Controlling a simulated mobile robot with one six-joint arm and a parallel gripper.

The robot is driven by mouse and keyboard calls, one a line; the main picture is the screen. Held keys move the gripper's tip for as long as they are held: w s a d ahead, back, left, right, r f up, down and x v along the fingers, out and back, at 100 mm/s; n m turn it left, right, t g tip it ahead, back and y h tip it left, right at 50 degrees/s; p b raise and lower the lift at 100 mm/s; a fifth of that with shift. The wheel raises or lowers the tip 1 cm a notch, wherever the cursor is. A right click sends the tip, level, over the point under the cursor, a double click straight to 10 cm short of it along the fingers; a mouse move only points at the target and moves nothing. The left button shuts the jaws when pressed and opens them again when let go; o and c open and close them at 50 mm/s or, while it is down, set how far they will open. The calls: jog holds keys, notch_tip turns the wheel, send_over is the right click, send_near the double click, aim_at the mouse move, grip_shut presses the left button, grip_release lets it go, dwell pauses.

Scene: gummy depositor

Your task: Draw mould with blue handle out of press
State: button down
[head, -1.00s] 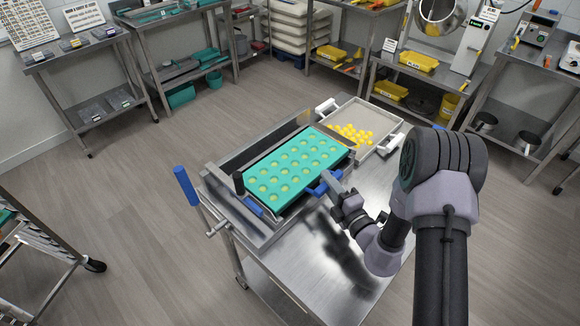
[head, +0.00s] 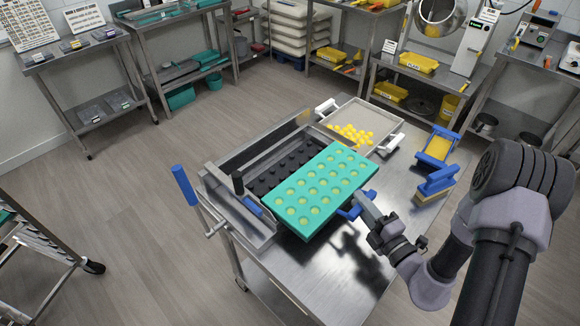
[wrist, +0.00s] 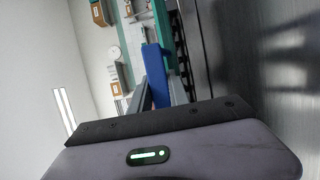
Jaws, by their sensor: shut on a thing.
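The teal mould (head: 318,188) with many round cavities is partly out of the press (head: 225,192), sticking out on its right side over the table. Its blue handle (head: 348,213) is at the mould's right edge. My gripper (head: 362,204) is shut on the blue handle. In the wrist view the blue handle (wrist: 152,70) stands between my fingers, and the teal mould (wrist: 162,35) shows behind it. The press bed (head: 285,165) with dark round studs is uncovered on the left.
A tray (head: 363,115) with yellow gummies lies behind the press. Two blue-framed tools (head: 437,147) lie on the table's right part. A blue lever (head: 185,186) stands at the press's left. The steel table (head: 310,270) is bare in front.

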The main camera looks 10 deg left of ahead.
jog(key=shift+r, duration=0.1)
jog(key=shift+r+p, duration=0.3)
jog(key=shift+p, duration=0.2)
jog(key=s+d, duration=0.6)
jog(key=d, duration=0.3)
jog(key=shift+d, duration=0.15)
jog(key=shift+s, duration=0.1)
